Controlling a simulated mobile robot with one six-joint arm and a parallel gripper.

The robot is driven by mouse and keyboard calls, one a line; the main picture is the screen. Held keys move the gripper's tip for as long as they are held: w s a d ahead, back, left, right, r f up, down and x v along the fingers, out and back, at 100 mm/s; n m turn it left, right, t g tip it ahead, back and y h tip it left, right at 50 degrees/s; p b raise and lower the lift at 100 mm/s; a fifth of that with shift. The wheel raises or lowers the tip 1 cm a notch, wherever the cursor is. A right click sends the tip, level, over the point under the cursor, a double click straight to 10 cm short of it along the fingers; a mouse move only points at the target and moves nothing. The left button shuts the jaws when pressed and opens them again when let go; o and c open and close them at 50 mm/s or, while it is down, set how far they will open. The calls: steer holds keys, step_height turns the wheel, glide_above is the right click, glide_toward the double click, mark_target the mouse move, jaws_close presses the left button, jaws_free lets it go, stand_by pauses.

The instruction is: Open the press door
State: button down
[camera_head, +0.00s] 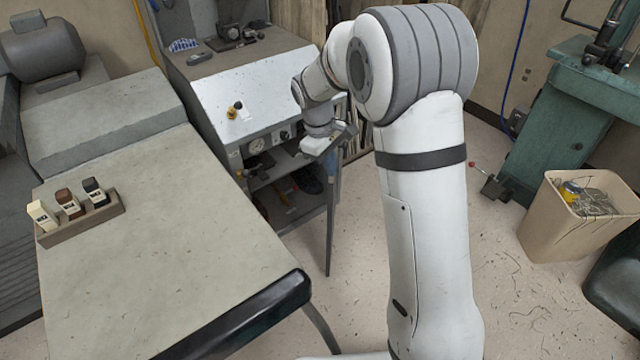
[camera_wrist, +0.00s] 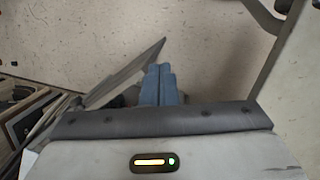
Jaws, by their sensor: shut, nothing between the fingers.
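The press (camera_head: 245,95) is a grey cabinet with a sloped top panel, gauge and knobs at the back middle of the head view. Its front is open, showing shelves with dark items inside. The press door (camera_head: 329,235) stands swung out, nearly edge-on, at the opening's right side. In the wrist view the door (camera_wrist: 128,75) is a thin grey slanted panel left of the fingers. My gripper (camera_wrist: 159,68) is shut and empty, its blue-grey fingers together close beside the door; I cannot tell if they touch. In the head view my gripper (camera_head: 334,168) is at the door's upper part, partly hidden.
A worktable (camera_head: 170,260) with a small tray of three labelled blocks (camera_head: 75,215) stands at the left front. A beige bin (camera_head: 580,215) and a green machine (camera_head: 565,120) are at the right. Speckled floor (camera_head: 355,265) is free between the door and my arm.

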steer(key=w+a+f+n+h+p, duration=0.2)
steer(key=w+a+f+n+p, duration=0.4)
steer(key=w+a+f, duration=0.35)
steer(key=s+d+f+b, duration=0.1)
steer(key=d+f, duration=0.6)
steer(key=f, duration=0.2)
steer(key=shift+s+d, duration=0.2)
steer(key=shift+d, duration=0.05)
